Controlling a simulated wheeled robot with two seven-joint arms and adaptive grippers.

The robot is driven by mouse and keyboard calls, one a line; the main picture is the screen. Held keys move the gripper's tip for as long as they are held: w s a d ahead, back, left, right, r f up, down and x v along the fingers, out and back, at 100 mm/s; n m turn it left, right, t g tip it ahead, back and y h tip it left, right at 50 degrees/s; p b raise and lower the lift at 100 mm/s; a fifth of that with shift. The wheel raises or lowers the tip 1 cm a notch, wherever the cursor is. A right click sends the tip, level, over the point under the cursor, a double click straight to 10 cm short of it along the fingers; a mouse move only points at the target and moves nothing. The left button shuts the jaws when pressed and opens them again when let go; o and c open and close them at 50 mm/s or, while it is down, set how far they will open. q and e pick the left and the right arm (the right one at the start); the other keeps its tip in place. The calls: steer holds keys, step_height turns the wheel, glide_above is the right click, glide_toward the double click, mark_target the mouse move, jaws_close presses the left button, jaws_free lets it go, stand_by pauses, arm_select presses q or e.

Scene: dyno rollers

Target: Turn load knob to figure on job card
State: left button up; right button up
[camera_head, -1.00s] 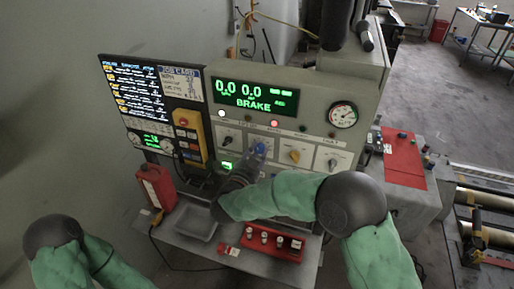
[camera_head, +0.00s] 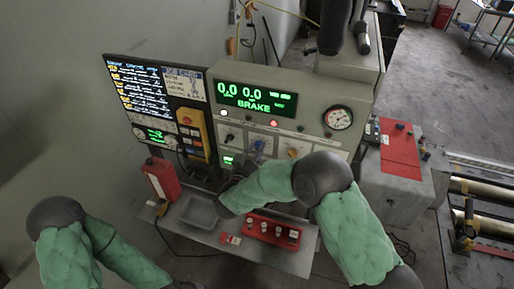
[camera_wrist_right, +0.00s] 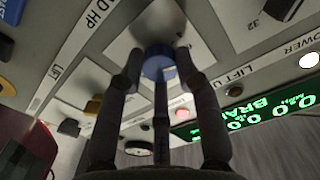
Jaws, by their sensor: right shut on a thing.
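The blue knob (camera_head: 258,146) sits on the console's front panel, below the green display. In the right wrist view the knob (camera_wrist_right: 159,66) is between the fingers of my right gripper (camera_wrist_right: 158,75), which is shut on it. In the head view my forearm hides most of this gripper (camera_head: 252,160). The job card (camera_head: 184,83) is at the upper left of the console, beside the dark text screen; its figures are too small to read. My left arm comes in at the lower left, and its gripper is not visible.
The green display (camera_head: 256,98) reads 0.0 0.0 and BRAKE. A yellow knob (camera_head: 293,152) is to the right. A round gauge (camera_head: 338,117) is at the console's right. A grey tray (camera_head: 199,211), red bottle (camera_head: 161,180) and red socket rack (camera_head: 268,231) stand on the shelf below.

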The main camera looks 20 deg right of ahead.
steer(key=shift+f+n, duration=0.15)
steer(key=shift+n, duration=0.35)
steer(key=o, duration=1.1)
steer(key=shift+o, duration=0.2)
steer(key=v, duration=1.2)
